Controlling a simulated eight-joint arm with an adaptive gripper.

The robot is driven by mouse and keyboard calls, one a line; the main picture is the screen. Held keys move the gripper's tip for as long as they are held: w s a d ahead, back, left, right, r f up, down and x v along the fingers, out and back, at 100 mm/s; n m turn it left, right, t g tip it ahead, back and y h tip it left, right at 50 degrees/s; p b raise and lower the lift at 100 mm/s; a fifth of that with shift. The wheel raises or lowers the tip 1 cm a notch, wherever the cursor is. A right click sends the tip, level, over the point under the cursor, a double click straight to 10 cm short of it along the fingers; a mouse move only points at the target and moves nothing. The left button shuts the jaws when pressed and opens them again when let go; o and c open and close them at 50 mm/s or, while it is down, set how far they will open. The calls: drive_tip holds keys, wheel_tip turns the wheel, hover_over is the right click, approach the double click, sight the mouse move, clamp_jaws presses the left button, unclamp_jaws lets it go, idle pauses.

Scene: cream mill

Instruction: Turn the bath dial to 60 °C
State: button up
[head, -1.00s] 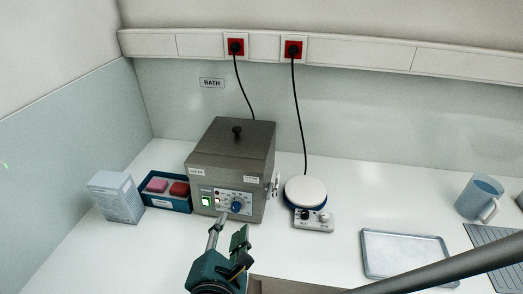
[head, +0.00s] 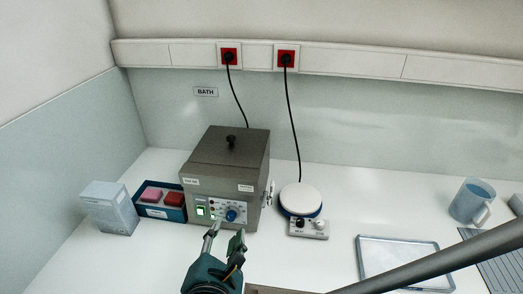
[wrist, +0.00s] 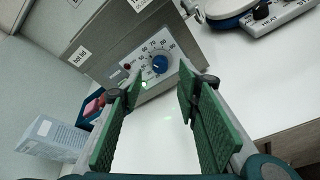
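The bath is a grey metal box (head: 225,160) with a black-knobbed lid, standing on the white bench. Its blue round dial (head: 231,215) is on the front panel. In the wrist view the blue dial (wrist: 160,63) sits inside a printed scale with numbers including 70, 80 and 90; the exact setting is too small to read. My gripper (head: 225,240) is open and empty in front of the panel, just below the dial in the head view. In the wrist view its two green-padded fingers (wrist: 158,92) are spread apart, with the dial beyond their tips, not touched.
A lit green switch (head: 201,211) is left of the dial. A blue tray of pink and red blocks (head: 165,213) and a white box (head: 109,208) stand left. A hotplate (head: 300,199) stands close right, with a metal tray (head: 362,262) and mug (head: 470,202) farther right.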

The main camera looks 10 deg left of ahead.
sight(230, 219)
drive_tip(key=shift+b+x, duration=0.75)
drive_tip(key=shift+x, duration=2.6)
drive_tip(key=c, duration=0.9)
